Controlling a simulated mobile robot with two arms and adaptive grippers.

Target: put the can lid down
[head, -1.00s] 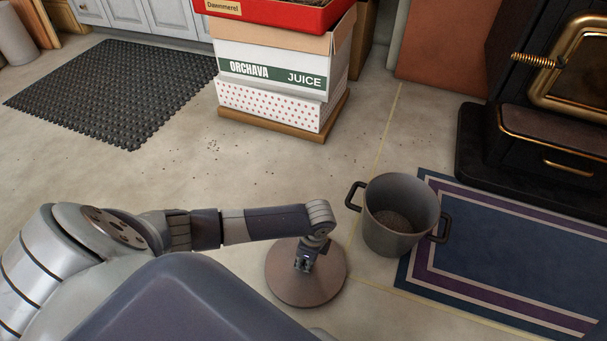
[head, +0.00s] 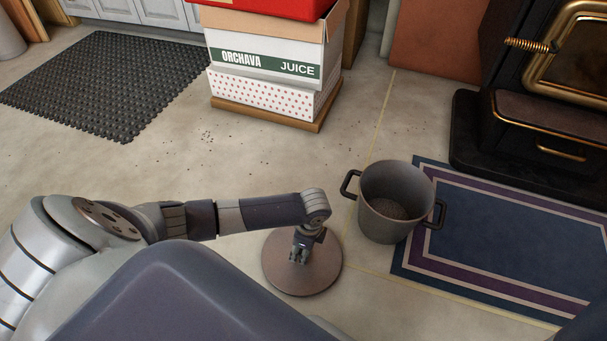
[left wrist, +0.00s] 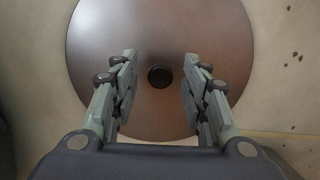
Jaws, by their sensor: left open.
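The can lid (head: 288,279) is a round, brownish-grey disc lying flat on the floor, left of the can. In the left wrist view the lid (left wrist: 160,40) fills the upper middle, with a dark round knob (left wrist: 160,76) at its centre. My left gripper (head: 299,256) is above the lid. In the left wrist view its two fingers (left wrist: 160,85) are apart, one on each side of the knob, with clear gaps to it. The can (head: 394,202) is a grey bin with two dark handles, standing upright and open with dark contents at its bottom. My right gripper is not visible.
A blue and purple rug (head: 500,240) lies right of the can, before a black stove (head: 530,130). Stacked boxes (head: 265,62) stand on a wooden base at the back. A black rubber mat (head: 105,85) lies at back left. Speckled floor between is mostly clear.

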